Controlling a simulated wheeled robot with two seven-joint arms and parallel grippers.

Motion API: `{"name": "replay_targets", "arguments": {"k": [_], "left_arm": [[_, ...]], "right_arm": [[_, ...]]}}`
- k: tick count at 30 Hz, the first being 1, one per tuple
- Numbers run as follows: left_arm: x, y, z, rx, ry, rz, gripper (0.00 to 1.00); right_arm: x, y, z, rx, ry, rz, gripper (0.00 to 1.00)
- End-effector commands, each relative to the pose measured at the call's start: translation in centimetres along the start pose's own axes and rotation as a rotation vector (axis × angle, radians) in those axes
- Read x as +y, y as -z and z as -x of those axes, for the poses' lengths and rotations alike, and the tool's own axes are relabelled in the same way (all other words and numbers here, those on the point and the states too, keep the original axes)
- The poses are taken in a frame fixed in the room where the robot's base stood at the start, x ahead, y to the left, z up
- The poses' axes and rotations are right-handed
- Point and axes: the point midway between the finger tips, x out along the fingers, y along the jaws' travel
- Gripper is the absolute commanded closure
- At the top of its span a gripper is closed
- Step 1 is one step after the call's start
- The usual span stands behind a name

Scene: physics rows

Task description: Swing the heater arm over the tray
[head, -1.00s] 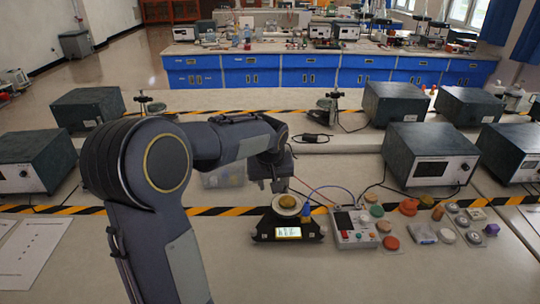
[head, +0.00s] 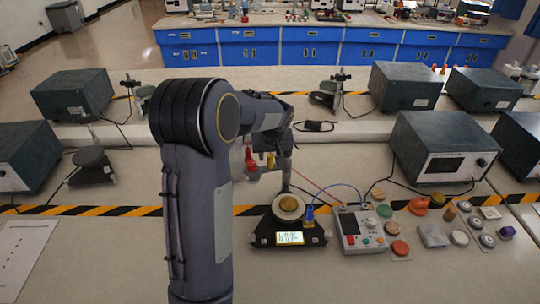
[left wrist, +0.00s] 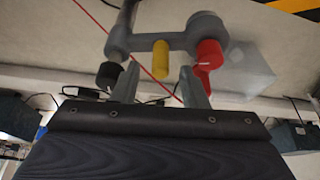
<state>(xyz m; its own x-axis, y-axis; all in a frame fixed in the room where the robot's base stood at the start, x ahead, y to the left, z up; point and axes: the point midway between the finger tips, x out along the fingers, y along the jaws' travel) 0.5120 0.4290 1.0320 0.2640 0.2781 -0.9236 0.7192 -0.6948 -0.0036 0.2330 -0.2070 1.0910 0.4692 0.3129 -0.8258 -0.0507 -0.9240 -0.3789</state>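The heater arm is a grey bar (left wrist: 150,42) with a yellow peg (left wrist: 160,60), a red fitting (left wrist: 208,55) and a black knob (left wrist: 109,74). In the head view its red fitting (head: 251,160) and yellow peg (head: 270,160) show left of and behind the balance (head: 290,237). A round pale tray (head: 288,207) with a yellow-brown sample sits on the balance; the heater arm is not over it. My left gripper (left wrist: 159,88) is open, its fingers apart on either side of the yellow peg; contact cannot be told. My forearm hides part of it in the head view. My right gripper is out of view.
A control box (head: 362,231) with wires stands right of the balance, with several coloured lids and discs beyond it. A large dark instrument (head: 443,150) stands behind them. The bench in front of the balance is clear.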

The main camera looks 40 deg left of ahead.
Motion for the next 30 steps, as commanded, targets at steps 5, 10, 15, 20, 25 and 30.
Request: {"name": "replay_targets", "arguments": {"k": [5,10,15,20,25,30], "left_arm": [[-0.1,0.0,-2.2,-0.002,0.002,0.0,0.6],[0.0,0.0,-3.0,0.001,0.0,0.0,0.6],[0.0,0.0,-3.0,0.001,-0.001,0.0,0.6],[0.0,0.0,-3.0,0.001,-0.001,0.0,0.76],[0.0,0.0,-3.0,0.001,-0.001,0.0,0.98],[0.0,0.0,-3.0,0.001,-0.001,0.0,1.0]], "right_arm": [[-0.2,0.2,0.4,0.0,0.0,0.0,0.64],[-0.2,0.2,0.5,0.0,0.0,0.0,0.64],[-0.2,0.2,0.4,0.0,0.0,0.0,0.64],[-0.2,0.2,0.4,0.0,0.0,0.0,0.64],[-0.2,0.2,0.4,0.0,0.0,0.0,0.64],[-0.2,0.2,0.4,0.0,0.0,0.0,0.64]]}}
